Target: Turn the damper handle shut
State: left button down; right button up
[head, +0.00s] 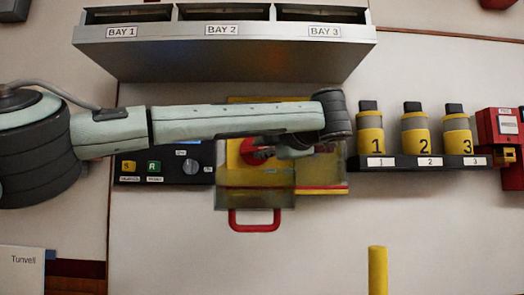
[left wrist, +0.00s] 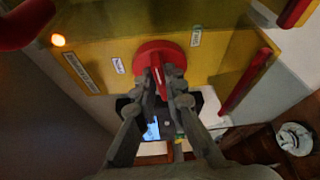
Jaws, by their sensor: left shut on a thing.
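A red round handle (head: 251,152) with a raised grip bar sits on the face of a yellow box (head: 233,172), partly hidden behind my left arm. In the left wrist view the red handle (left wrist: 156,52) is close up on the yellow panel (left wrist: 100,52), with a small label on each side that I cannot read. My left gripper (left wrist: 164,82) has its fingers on either side of the grip bar and is shut on it. In the head view my left gripper (head: 287,150) is mostly hidden by its own wrist. My right gripper is not in view.
A red U-shaped pull (head: 254,226) hangs below the box. A grey hood with bay labels (head: 225,55) overhangs above. A black control panel (head: 165,182) is at left; numbered yellow bottles (head: 413,135) stand on a shelf at right. A yellow post (head: 377,270) rises in front.

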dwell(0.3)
pick_arm(q)
jog(key=c, duration=1.6)
grip_release()
jog(key=shift+s+d, duration=0.1)
jog(key=v, duration=1.2)
